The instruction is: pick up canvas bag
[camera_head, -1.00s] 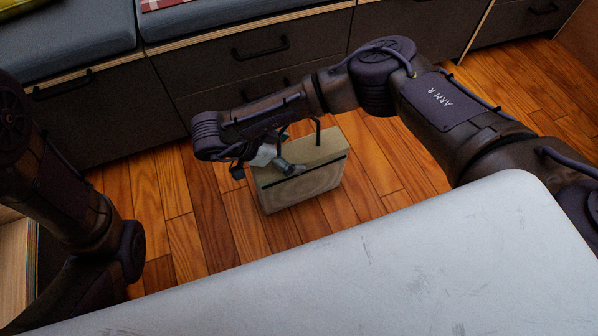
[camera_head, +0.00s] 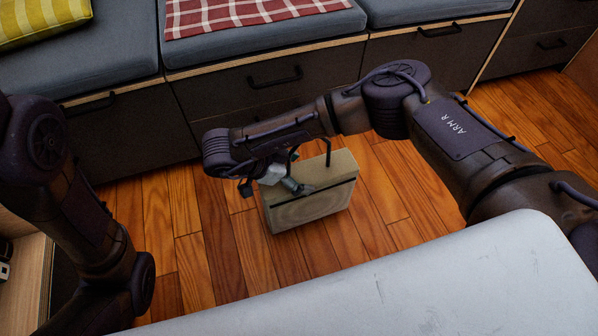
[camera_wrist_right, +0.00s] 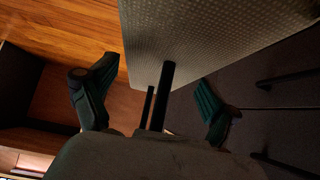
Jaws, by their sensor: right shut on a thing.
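The canvas bag (camera_head: 325,194) is beige and boxy, with a dark band near its top and dark handles. In the head view it is upright at the floor in front of the bench; I cannot tell whether it touches the floor. My right gripper (camera_head: 290,182) is at the bag's top left, shut on it at the handles. In the right wrist view the bag (camera_wrist_right: 205,35) hangs across the top, and its dark handle straps run between the two fingers of the right gripper (camera_wrist_right: 158,88). My left arm shows at the left, but its gripper is out of view.
A bench with dark drawers (camera_head: 235,92) and grey cushions (camera_head: 265,40) runs behind the bag. Bar handles (camera_head: 275,78) stick out from the drawers. Wooden floor (camera_head: 215,255) is clear around the bag. A wooden shelf unit (camera_head: 25,285) stands at the left edge.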

